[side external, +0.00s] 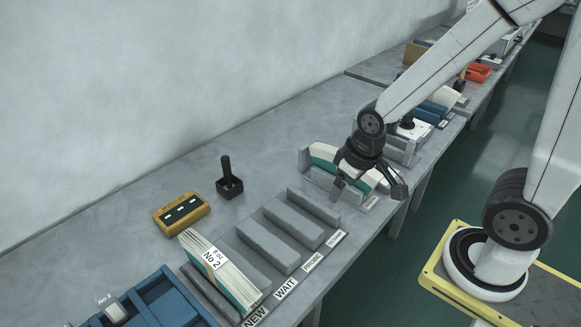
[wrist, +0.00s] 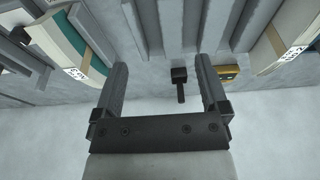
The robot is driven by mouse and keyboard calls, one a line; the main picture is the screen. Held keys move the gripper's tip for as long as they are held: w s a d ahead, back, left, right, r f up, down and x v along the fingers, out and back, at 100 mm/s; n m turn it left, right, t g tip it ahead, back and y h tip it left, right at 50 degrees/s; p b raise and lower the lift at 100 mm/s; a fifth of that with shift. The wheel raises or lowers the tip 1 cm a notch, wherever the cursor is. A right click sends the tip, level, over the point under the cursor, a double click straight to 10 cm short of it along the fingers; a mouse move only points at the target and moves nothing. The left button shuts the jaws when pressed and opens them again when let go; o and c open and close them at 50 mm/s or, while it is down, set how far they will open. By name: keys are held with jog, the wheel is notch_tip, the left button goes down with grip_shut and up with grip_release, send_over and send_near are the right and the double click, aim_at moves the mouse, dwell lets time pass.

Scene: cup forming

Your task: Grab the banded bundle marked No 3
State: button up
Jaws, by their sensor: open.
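A white bundle of sheets with a teal layer (side external: 323,154) lies in a grey holder (side external: 304,158), partly hidden behind my gripper. Another bundle, marked No 2 (side external: 213,263), leans in the rack near the NEW label; a pale bundle (wrist: 285,45) also shows at the wrist view's right edge.
A grey slotted rack (side external: 268,245) with several dividers lies between the two bundles. A yellow box (side external: 182,213) and a black stand (side external: 229,183) are behind it. A blue crate (side external: 160,300) is at the front.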

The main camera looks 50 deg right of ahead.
jog(key=w+d+f+g, duration=0.1)
jog(key=w+d, duration=0.3)
jog(key=d, duration=0.3)
jog(key=w+d+f, duration=0.2)
jog(key=w+d, duration=0.2)
jog(key=d, duration=0.2)
jog(key=w+d+f+g, duration=0.1)
jog(key=w+d+f, duration=0.1)
jog(key=w+d, duration=0.3)
jog(key=shift+d+g, duration=0.3)
jog(key=shift+d, duration=1)
jog(key=shift+f, duration=0.15)
jog(key=shift+f, duration=1.2)
jog(key=shift+f, duration=0.1)
jog(key=shift+f, duration=2.5)
